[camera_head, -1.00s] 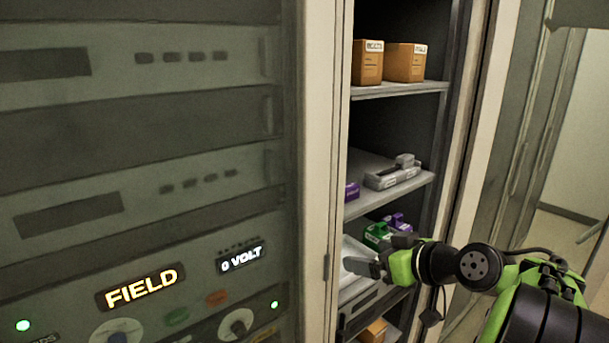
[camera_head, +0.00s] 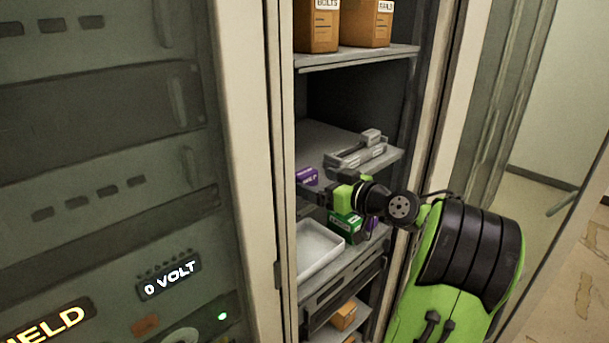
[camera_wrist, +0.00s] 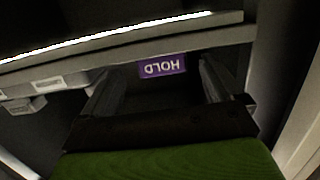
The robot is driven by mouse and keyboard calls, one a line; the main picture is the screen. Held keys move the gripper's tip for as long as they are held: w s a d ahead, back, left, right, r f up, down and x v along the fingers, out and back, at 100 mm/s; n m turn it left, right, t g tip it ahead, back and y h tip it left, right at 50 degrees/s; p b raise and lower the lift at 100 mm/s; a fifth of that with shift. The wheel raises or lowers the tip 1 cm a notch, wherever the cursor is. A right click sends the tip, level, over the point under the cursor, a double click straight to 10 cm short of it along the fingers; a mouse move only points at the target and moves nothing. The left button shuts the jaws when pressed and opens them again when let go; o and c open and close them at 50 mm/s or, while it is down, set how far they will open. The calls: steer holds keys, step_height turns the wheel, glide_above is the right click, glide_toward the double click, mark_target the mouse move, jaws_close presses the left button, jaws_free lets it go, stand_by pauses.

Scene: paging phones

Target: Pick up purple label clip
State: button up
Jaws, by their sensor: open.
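The purple label clip (camera_head: 307,176) sits at the left front edge of the middle shelf in the head view. In the wrist view the purple clip (camera_wrist: 163,68) shows the word HOLD upside down, between and beyond my fingers. My gripper (camera_head: 312,192) is open and empty, just in front of the clip and slightly below it in the head picture. In the wrist view my gripper (camera_wrist: 160,88) has its fingers well apart, one on each side of the clip. I cannot tell whether they touch it.
A grey device (camera_head: 357,150) lies on the middle shelf (camera_head: 325,135). Below are a white tray (camera_head: 318,248), a green box (camera_head: 346,228) and another purple item, partly hidden by my arm. Orange boxes (camera_head: 317,28) stand above. The cabinet's left post (camera_head: 255,150) is close to my gripper.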

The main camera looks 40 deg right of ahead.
mark_target(310, 179)
steer(key=w, duration=0.1)
steer(key=w+p, duration=0.1)
steer(key=w, duration=0.3)
steer(key=shift+w+f+p, duration=0.2)
steer(key=shift+f+p, duration=0.1)
steer(key=shift+f, duration=0.05)
steer(key=shift+s+a, duration=0.15)
steer(key=shift+s, duration=0.05)
steer(key=shift+c, duration=0.7)
steer(key=c, duration=0.9)
step_height(310, 179, up, 10)
steer(key=shift+r+p, duration=0.1)
steer(key=shift+p, duration=0.3)
